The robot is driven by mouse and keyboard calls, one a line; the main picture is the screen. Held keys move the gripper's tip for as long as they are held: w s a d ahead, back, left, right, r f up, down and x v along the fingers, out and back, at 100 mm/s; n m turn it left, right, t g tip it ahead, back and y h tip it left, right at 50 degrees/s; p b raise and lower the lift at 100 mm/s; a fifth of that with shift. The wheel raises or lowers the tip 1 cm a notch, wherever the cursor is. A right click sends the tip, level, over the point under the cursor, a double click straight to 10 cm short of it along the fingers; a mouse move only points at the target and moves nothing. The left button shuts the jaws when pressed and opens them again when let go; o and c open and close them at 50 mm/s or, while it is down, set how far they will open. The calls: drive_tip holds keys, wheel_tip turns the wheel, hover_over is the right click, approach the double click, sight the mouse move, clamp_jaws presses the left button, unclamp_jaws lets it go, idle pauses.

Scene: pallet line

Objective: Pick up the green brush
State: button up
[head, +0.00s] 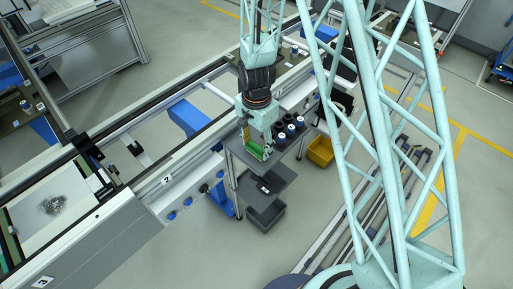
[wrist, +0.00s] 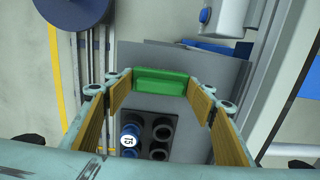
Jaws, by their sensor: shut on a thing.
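The green brush (head: 255,150) is between the fingers of my gripper (head: 260,147) in the head view, over the grey shelf of a stand. In the wrist view the brush (wrist: 160,82) shows as a green block spanning the gap between the fingertips. My gripper (wrist: 160,88) is shut on it, with yellow-brown pads on its fingers. I cannot tell how far the brush is above the shelf.
The grey shelf (head: 270,178) carries a small dark item. A black holder (wrist: 146,115) with blue-topped pieces is beside the brush. A yellow bin (head: 320,151) stands right of the stand. The conveyor (head: 160,205) runs along the left.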

sight(257, 145)
drive_tip(key=shift+r, duration=0.15)
drive_tip(key=shift+r, duration=1.25)
drive_tip(key=shift+s+r, duration=0.1)
drive_tip(key=shift+r, duration=0.3)
drive_tip(key=s+d+r+b, duration=0.1)
drive_tip(key=s+d, duration=0.4)
drive_tip(key=s, duration=0.9)
drive_tip(key=shift+s+d+r+b, duration=0.2)
drive_tip(key=shift+s+d+b, duration=0.2)
drive_tip(key=shift+b, duration=0.35)
drive_tip(key=o, duration=0.4)
drive_tip(key=shift+c, duration=1.6)
